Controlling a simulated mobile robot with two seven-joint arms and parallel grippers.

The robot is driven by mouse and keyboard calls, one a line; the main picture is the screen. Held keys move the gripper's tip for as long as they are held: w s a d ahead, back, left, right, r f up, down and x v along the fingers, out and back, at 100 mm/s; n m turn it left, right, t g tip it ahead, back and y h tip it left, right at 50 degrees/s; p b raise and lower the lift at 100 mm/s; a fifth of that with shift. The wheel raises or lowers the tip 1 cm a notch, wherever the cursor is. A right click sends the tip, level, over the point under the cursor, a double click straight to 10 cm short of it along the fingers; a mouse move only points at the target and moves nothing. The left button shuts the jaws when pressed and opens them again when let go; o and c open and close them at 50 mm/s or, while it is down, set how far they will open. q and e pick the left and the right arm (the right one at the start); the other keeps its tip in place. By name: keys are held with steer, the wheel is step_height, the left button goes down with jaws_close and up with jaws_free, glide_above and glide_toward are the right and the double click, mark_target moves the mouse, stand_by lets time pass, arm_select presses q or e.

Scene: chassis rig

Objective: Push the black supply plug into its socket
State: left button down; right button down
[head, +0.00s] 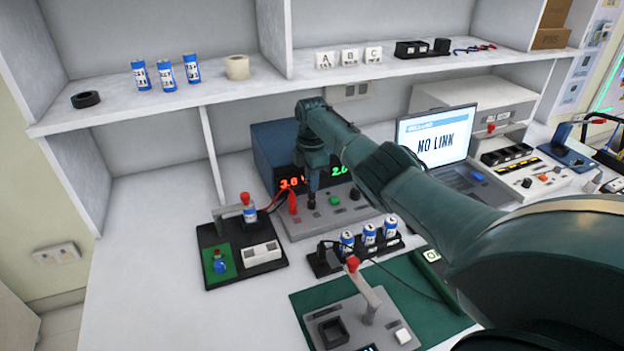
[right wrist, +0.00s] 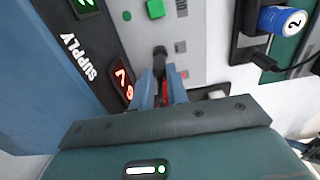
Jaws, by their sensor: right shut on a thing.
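The black supply plug (head: 311,201) is under my right gripper (head: 312,183), at the grey front panel (head: 300,227) of the blue power supply. In the right wrist view my right gripper (right wrist: 163,88) is shut on the plug, whose dark end (right wrist: 160,57) shows past the fingertips against the panel. The socket is hidden, so I cannot tell how deep the plug sits. A red plug (head: 292,204) with a red lead stands on the panel just left of it. My left gripper is not in view.
The blue supply (head: 268,150) stands close behind the gripper. A green button (head: 334,200) is right of it. A holder with blue cells (head: 369,235) and a lever fixture (head: 365,300) are in front. A laptop (head: 437,140) reads NO LINK.

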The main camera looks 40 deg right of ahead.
arm_select(q)
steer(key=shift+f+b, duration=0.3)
steer(key=shift+b, duration=0.25)
arm_select(e)
steer(key=shift+f, duration=0.6)
steer(key=c, duration=1.3)
jaws_free()
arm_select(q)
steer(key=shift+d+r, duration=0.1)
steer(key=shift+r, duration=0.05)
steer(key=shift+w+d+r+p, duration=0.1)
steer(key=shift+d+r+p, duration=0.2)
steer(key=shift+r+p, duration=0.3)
arm_select(e)
step_height(320, 180, up, 4)
steer(key=shift+w+f, duration=0.1)
steer(key=shift+f, duration=0.15)
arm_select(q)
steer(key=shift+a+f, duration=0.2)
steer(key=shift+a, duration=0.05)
arm_select(e)
step_height(320, 180, up, 10)
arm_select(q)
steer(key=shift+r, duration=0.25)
arm_select(e)
steer(key=shift+f, duration=0.15)
